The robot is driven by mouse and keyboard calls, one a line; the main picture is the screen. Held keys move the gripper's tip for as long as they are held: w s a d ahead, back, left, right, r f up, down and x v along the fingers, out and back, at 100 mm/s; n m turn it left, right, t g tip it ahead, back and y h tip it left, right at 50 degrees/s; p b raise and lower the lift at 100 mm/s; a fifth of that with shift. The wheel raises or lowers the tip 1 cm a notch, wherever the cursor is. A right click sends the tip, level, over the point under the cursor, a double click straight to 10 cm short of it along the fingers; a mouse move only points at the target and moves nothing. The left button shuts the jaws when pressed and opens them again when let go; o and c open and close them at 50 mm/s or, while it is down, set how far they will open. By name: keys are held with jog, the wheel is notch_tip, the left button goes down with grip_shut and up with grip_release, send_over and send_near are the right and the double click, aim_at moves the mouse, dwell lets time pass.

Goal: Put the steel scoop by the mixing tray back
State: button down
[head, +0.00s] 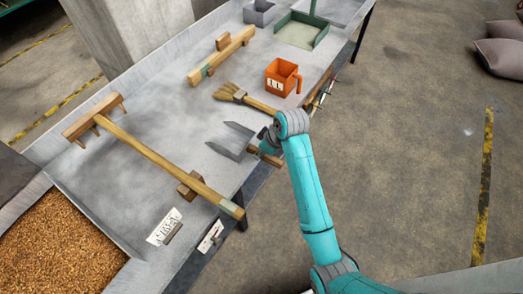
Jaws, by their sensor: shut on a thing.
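The steel scoop (226,151) is near the table's right edge in the head view, with grey metal sides and a brown wooden handle (256,152). My gripper (266,142) is shut on the scoop at its handle end. The gripper's wrist hides part of the handle, and I cannot tell whether the scoop touches the tabletop. The scoop's metal end points left, over the grey table (155,105). I cannot tell for sure which container is the mixing tray; a green-rimmed tray (322,38) stands at the far end.
A wooden rake (150,153) lies to the left, a wooden bar tool (222,57) farther back. Brown grain (60,245) fills a bin at lower left.

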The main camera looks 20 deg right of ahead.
jog(key=shift+f, duration=0.2)
jog(key=c, duration=0.8)
grip_release()
jog(key=shift+v, duration=3.75)
jog(key=shift+s, duration=0.1)
